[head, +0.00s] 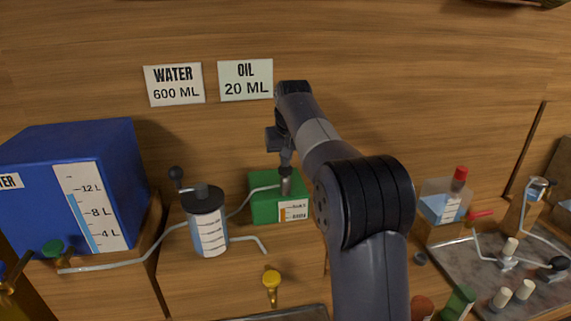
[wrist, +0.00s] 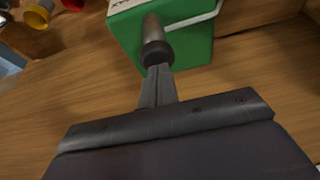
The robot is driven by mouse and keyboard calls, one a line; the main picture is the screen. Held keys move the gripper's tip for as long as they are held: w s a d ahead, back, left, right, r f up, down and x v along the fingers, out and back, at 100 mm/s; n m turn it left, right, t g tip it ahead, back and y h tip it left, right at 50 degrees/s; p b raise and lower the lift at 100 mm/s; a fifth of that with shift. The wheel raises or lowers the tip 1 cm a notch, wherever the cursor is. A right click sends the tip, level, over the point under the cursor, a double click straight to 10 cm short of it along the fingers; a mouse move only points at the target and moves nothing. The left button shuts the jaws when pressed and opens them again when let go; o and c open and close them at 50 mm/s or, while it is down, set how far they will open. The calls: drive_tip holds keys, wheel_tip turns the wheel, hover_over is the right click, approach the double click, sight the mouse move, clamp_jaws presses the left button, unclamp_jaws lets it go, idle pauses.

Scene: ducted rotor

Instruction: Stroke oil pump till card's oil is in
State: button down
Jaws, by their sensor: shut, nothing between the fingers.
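The card reading OIL 20 ML (head: 246,80) is on the wooden wall, right of the WATER 600 ML card (head: 174,85). Below stands the green oil box (head: 264,208) with a grey upright pump (head: 286,184) on top; the box (wrist: 186,44) and the pump's dark cap (wrist: 156,55) also show in the wrist view. My gripper (head: 285,158) is above the pump, fingers pointing down. In the wrist view its fingertips (wrist: 158,70) are shut, at the cap and seemingly touching it; they hold nothing. The plunger's stroke position cannot be told.
A scaled vessel (head: 208,232) with a black lid stands left of the box, joined to it by a thin pipe. A blue water tank (head: 75,180) is at far left with a green-handled tap (head: 53,248). A red-capped bottle (head: 441,203) stands right.

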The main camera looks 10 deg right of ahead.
drive_tip(key=shift+f, duration=0.35)
drive_tip(key=shift+r, duration=0.1)
wheel_tip(320, 180, up, 5)
drive_tip(key=p, duration=0.4)
drive_tip(key=shift+f, duration=0.25)
idle(0.4)
